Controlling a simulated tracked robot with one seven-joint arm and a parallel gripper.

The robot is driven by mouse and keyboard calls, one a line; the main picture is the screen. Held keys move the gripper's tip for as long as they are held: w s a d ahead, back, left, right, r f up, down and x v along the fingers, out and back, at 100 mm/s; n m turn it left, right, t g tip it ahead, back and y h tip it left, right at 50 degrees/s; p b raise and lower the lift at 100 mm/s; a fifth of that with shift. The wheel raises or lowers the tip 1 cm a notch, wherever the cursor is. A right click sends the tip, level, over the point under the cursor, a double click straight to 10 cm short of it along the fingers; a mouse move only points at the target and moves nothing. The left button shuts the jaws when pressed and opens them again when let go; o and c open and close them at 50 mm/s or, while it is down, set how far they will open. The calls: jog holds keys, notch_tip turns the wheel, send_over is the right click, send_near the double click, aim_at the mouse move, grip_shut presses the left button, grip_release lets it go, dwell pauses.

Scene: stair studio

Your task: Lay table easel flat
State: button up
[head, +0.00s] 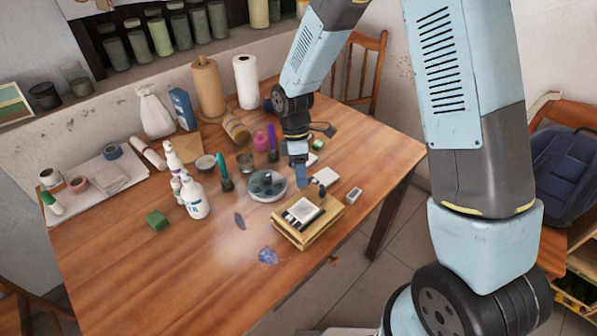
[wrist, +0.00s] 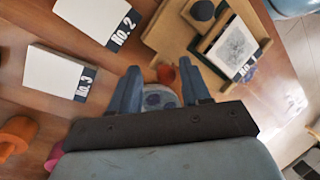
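The wooden table easel (head: 300,238) stands near the table's right front edge, with a framed sketch (head: 302,212) on its low board. In the wrist view the easel (wrist: 182,42) is at the upper right, and its sketch (wrist: 233,46) has a dark strip marked No. 1. The board looks low over the base; its exact tilt is hard to tell. My gripper (head: 300,182) is just behind the easel in the head view, above the table. In the wrist view my gripper (wrist: 160,68) has its two fingers apart with nothing held between them, short of the easel.
White panels marked No. 2 (wrist: 88,14) and No. 3 (wrist: 52,72) lie left of the easel in the wrist view. The table's front left is mostly clear.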

jog(key=shift+r, duration=0.1)
jog(key=v, duration=1.3)
jog(key=shift+w+r, duration=0.15)
jog(key=shift+r, duration=0.05)
jog(key=s+d+r+m+t+y, duration=0.1)
jog(key=s+d+r+m+t, duration=0.35)
jog(key=d+r+m, duration=0.75)
jog(key=s+d+r+m+t, duration=0.2)
jog(key=s+d+r+m, duration=0.1)
jog(key=s+d, duration=0.4)
jog(key=s+d+r+m+t, duration=0.2)
jog(key=s+d+r+m, duration=0.2)
jog(key=s+d, duration=0.3)
jog(key=shift+s+d+r, duration=0.4)
jog(key=shift+d+r, duration=0.2)
jog(key=shift+d, duration=0.2)
dwell(0.5)
